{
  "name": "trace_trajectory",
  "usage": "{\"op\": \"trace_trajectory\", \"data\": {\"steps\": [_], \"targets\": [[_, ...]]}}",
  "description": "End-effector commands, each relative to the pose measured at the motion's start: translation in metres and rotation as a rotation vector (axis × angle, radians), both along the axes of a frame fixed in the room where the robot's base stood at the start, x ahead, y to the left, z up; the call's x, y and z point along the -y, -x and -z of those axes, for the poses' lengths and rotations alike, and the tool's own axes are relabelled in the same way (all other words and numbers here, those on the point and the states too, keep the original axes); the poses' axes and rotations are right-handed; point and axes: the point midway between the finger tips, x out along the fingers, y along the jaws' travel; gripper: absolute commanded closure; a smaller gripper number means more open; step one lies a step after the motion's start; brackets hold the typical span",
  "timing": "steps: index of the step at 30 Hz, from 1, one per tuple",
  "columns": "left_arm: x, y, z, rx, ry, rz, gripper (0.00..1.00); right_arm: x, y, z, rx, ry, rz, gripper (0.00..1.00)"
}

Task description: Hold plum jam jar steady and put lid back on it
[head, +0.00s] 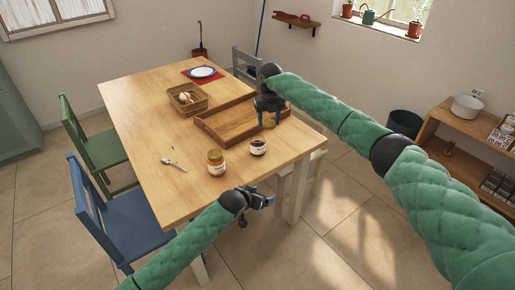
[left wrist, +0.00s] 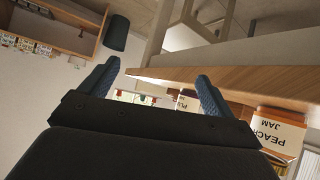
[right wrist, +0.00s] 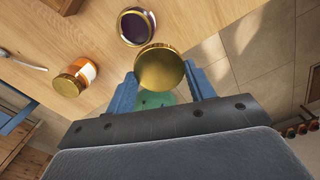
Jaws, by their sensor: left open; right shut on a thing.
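The plum jam jar (head: 258,147) stands upright and uncovered near the table's right edge, its dark jam showing from above in the right wrist view (right wrist: 137,26). In the left wrist view part of its label (left wrist: 187,104) shows behind a finger. My right gripper (head: 268,115) is shut on a gold lid (right wrist: 160,68) and holds it above the table, apart from the jar. The lid is seen nearly face-on in the right wrist view. My left gripper (head: 268,201) is open and empty, just off the table's near edge and apart from the jar.
A lidded peach jam jar (head: 216,162) stands left of the plum jar. A spoon (head: 174,165) lies farther left. A wooden tray (head: 213,135) lies behind, with a basket (head: 160,98) and a plate (head: 202,72) beyond.

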Motion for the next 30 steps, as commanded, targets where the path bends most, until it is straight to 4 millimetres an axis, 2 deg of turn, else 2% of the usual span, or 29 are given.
{"op": "trace_trajectory", "data": {"steps": [1,14,24,30], "targets": [[0.001,-0.012,-0.008,0.017,0.001,0.007,0.11,-0.004,-0.002,0.0,0.0,0.0,0.037,0.67],[0.0,-0.096,-0.07,0.133,0.032,0.05,0.11,-0.027,-0.018,0.0,0.0,0.0,0.369,0.67],[-0.025,-0.168,-0.126,0.218,0.05,0.059,0.11,-0.043,-0.025,0.002,0.0,0.001,0.598,0.67],[-0.039,-0.193,-0.146,0.246,0.057,0.057,0.11,-0.047,-0.026,0.003,0.0,0.0,0.649,0.67]]}}
